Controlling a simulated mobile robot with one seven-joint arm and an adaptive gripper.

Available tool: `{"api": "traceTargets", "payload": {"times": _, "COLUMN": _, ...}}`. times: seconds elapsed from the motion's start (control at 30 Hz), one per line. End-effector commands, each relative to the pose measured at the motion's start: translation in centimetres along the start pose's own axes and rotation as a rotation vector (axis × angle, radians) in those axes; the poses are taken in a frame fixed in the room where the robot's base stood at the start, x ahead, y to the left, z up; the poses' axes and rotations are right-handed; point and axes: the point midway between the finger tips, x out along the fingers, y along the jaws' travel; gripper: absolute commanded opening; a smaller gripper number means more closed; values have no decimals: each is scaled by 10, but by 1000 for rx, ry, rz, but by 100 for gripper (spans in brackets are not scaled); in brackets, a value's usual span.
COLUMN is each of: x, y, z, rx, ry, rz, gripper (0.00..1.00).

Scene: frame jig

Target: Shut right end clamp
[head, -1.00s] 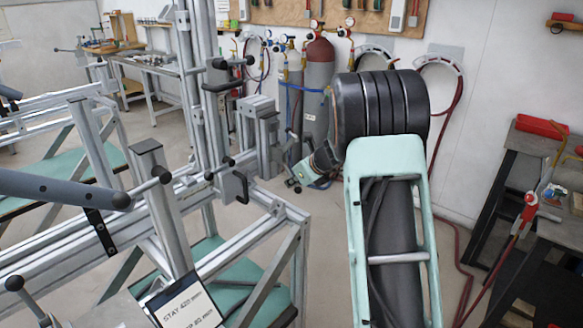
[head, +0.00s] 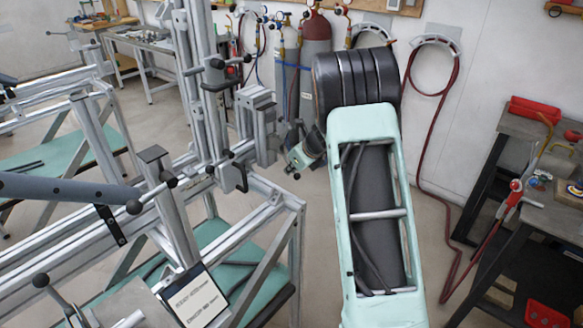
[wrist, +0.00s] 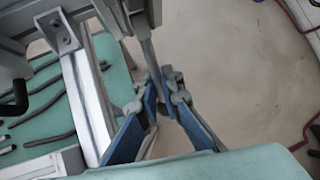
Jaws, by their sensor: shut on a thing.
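The right end clamp (head: 257,112) is a grey metal assembly at the right end of the long aluminium frame in the head view. My gripper (head: 296,166) is just to its right and low, small and partly hidden by my own arm. In the wrist view, my gripper (wrist: 166,90) has blue-lined fingers converging around the end of a narrow grey bar (wrist: 148,52), which looks like the clamp's handle. The fingers are shut on it. The clamp's contact with the frame tube is hidden, so I cannot tell whether it is closed.
The aluminium frame rails (head: 265,190) run close on the left, with more clamps and handles (head: 220,63). Gas cylinders (head: 315,45) stand behind. A dark workbench (head: 520,130) is on the right. The floor between is clear, apart from a red hose (head: 447,225).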

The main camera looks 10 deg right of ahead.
Motion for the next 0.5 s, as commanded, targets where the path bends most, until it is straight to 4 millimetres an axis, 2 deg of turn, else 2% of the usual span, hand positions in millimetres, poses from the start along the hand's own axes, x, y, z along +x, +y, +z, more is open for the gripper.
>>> {"api": "traceTargets", "payload": {"times": 0.13, "x": 0, "y": 0, "z": 0, "rx": 0, "ry": 0, "rz": 0, "gripper": 0}}
{"api": "traceTargets", "payload": {"times": 0.2, "x": 0, "y": 0, "z": 0, "rx": 0, "ry": 0, "rz": 0, "gripper": 12}}
{"api": "traceTargets", "payload": {"times": 0.33, "x": 0, "y": 0, "z": 0, "rx": 1, "ry": 0, "rz": 0, "gripper": 25}}
{"api": "traceTargets", "payload": {"times": 0.5, "x": 0, "y": 0, "z": 0, "rx": 1, "ry": 0, "rz": 0, "gripper": 25}}
